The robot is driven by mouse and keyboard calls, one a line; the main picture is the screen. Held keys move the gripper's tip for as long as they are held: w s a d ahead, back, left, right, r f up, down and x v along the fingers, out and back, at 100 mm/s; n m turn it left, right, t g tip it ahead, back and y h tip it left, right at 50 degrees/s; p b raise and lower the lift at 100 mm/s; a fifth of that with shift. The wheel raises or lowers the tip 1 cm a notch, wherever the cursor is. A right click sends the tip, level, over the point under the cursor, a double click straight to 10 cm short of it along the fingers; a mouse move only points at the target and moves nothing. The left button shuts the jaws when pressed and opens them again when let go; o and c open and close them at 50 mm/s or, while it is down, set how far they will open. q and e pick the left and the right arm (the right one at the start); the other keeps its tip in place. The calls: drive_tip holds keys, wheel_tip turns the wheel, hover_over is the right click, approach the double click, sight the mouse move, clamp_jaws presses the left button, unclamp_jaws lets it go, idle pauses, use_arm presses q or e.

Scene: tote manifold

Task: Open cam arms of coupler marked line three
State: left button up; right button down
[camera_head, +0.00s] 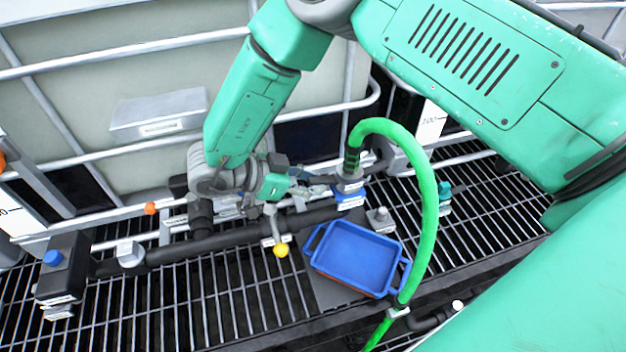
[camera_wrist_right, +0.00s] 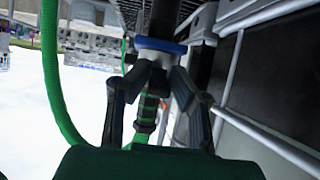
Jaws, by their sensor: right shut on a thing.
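In the right wrist view the fingers (camera_wrist_right: 157,68) close in on both sides of the coupler, just under a blue band (camera_wrist_right: 160,45). The green hose end (camera_wrist_right: 147,115) shows between the fingers. Whether they grip a cam arm or the body, I cannot tell. My left gripper is not in view.
A blue tray (camera_head: 355,257) sits just in front of the coupler on the black grating (camera_head: 215,305). A yellow-knobbed valve handle (camera_head: 281,250) stands left of the tray. The hose loops up and down the tray's right side. A caged tote (camera_head: 120,70) stands behind.

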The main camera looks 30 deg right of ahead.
drive_tip(key=shift+a, duration=0.1)
idle(0.4)
drive_tip(key=c, duration=1.4)
unclamp_jaws()
drive_tip(key=shift+c, duration=0.2)
drive_tip(key=shift+w+a+r, duration=0.1)
drive_tip(key=shift+a+r, duration=0.05)
drive_tip(key=shift+a, duration=0.15)
drive_tip(key=v, duration=1.1)
drive_tip(key=shift+w, duration=0.2)
drive_tip(key=shift+s+a, duration=0.1)
drive_tip(key=shift+a, duration=0.05)
